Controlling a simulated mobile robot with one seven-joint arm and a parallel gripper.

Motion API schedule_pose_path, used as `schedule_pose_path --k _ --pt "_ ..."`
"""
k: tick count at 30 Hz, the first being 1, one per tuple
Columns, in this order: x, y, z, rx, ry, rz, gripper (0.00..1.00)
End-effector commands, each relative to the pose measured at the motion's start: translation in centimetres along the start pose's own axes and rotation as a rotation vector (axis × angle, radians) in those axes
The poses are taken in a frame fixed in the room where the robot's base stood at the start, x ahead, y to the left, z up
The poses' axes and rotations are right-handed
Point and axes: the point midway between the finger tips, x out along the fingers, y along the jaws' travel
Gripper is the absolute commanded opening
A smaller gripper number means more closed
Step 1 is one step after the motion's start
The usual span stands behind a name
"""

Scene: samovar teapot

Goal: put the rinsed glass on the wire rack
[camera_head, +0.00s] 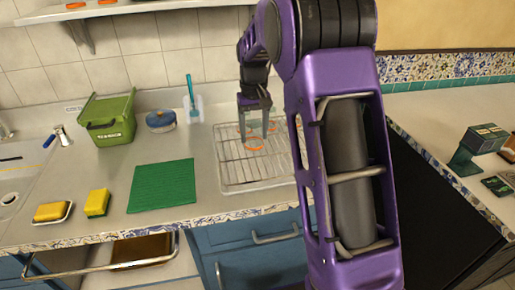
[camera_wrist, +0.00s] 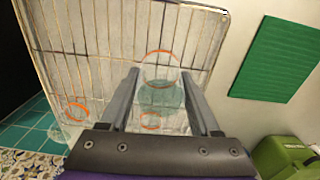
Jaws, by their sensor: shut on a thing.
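The glass (camera_wrist: 162,96) is clear with an orange ring, and it stands between my gripper's fingers in the wrist view. My gripper (camera_wrist: 162,73) is shut on it. In the head view my gripper (camera_head: 254,132) points down over the wire rack (camera_head: 235,176), and the glass's orange ring (camera_head: 254,149) shows just below the fingers. The rack also fills the upper left of the wrist view (camera_wrist: 100,40). I cannot tell whether the glass touches the rack's wires.
Another orange-ringed clear glass (camera_wrist: 77,113) is at the rack's edge. A further orange ring (camera_wrist: 150,121) shows near my gripper's palm. A green mat (camera_head: 162,185), a green bin (camera_head: 107,120) and sponges (camera_head: 97,203) lie left of the rack. The rack's front is bare.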

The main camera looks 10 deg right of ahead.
Motion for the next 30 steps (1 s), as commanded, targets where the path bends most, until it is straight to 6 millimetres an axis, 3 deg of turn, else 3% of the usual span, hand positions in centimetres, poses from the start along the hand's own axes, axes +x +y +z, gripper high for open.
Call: schedule_pose_path --k 10,24,25,30 --pt "4.9 0.0 0.1 0.0 -0.001 0.0 0.14" --pt "5.8 0.0 0.0 0.0 0.001 0.0 0.14" --pt "5.8 0.0 0.0 0.0 0.001 0.0 0.67" --pt "5.7 0.0 0.0 0.0 0.001 0.0 0.94"
